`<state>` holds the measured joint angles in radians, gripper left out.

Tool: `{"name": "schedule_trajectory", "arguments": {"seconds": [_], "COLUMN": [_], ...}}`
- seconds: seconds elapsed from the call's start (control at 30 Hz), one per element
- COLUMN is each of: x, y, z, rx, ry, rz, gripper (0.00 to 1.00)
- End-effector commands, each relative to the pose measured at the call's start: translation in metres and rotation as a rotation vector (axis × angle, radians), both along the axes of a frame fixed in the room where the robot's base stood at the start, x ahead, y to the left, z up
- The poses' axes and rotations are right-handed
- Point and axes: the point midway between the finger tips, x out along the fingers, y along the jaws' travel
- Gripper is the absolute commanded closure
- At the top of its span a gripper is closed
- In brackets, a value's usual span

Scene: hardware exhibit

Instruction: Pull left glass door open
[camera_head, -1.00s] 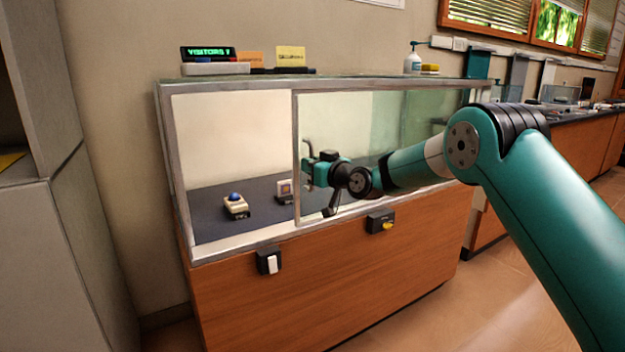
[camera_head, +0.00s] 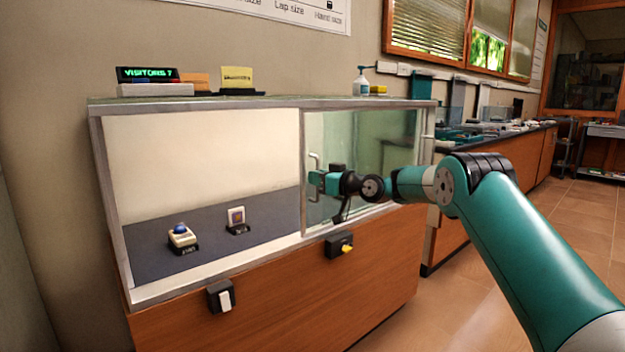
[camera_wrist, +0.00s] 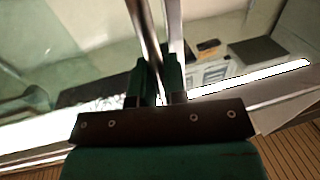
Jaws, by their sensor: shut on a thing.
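The glass door (camera_head: 350,135) is a clear pane with a grey metal edge on the front of the display case. It stands toward the case's right, and the left part of the front is open. My gripper (camera_head: 317,179) is shut on the door's upright bar handle (camera_head: 314,160), near the door's left edge. In the wrist view the metal bar (camera_wrist: 146,35) runs up from between my green fingers (camera_wrist: 157,85). The fingers hide the gripped part of the bar.
Inside the case (camera_head: 200,102) are a blue-button device (camera_head: 182,238) and a small framed item (camera_head: 237,218). A white switch (camera_head: 221,296) and a yellow-knobbed lock (camera_head: 341,245) sit on the wooden front. A visitor display (camera_head: 147,75) stands on top. Open floor lies at right.

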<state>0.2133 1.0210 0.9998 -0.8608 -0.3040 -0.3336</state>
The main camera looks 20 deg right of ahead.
Motion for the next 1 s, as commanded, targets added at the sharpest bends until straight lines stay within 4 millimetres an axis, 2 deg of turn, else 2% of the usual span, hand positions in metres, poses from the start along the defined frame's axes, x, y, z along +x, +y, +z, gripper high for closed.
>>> {"name": "schedule_trajectory", "arguments": {"seconds": [0.17,0.2,0.3,0.6,0.73,0.87,1.0], "x": [0.000,0.000,0.000,-0.001,-0.007,-0.024,-0.052], "y": [0.000,0.000,0.000,0.000,-0.005,-0.016,-0.035], "z": [0.001,0.001,0.001,0.001,0.001,0.001,0.001], "rx": [-0.001,-0.001,-0.001,0.000,0.001,0.002,0.002], "ry": [-0.003,-0.003,-0.003,-0.001,-0.001,0.001,0.002], "rz": [-0.001,-0.001,-0.001,-0.001,-0.001,-0.002,-0.004], "gripper": [1.00,0.85,0.63,0.63,0.63,0.63,0.63]}}
